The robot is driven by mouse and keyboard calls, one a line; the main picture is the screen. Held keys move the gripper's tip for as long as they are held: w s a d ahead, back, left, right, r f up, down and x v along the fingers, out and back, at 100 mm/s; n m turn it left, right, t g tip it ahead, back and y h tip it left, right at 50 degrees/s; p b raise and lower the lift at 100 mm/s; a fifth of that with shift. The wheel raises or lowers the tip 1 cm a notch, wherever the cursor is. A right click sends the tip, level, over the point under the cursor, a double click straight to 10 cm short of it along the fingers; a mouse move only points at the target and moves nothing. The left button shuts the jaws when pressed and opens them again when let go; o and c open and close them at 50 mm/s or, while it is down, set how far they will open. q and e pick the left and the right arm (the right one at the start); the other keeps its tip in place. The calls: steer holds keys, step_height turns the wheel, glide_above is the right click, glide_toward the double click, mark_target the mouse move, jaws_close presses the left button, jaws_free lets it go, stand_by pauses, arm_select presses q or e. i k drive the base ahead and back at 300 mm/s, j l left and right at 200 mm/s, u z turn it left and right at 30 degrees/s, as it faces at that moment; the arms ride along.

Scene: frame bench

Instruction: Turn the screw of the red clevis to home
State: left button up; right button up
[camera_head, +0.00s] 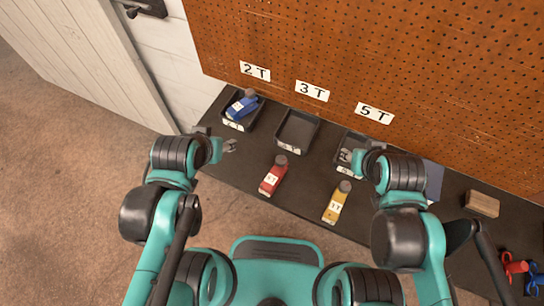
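The red clevis (271,181) lies on the dark bench between my two arms. It has a white label on its body and a dark round screw head (281,160) at its far end. My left gripper (231,146) is small and grey, to the left of the red clevis and apart from it. My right gripper (346,155) is over the 5 T tray (346,172), to the right of the red clevis and apart from it. Both grippers are too small to tell open from shut. The screw's thread is not visible from here.
A yellow clevis (336,205) lies right of the red one. A blue clevis (241,106) sits in the 2 T tray (228,126); the 3 T tray (297,130) looks empty. A wooden block (482,204) and red and blue items (514,266) are far right. A pegboard (400,60) stands behind.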

mark_target(280, 161)
steer(key=j+z, duration=0.4)
steer(key=k+j+z, duration=0.15)
steer(key=z, duration=0.25)
steer(key=k+j+z, duration=0.15)
steer(key=z, duration=0.25)
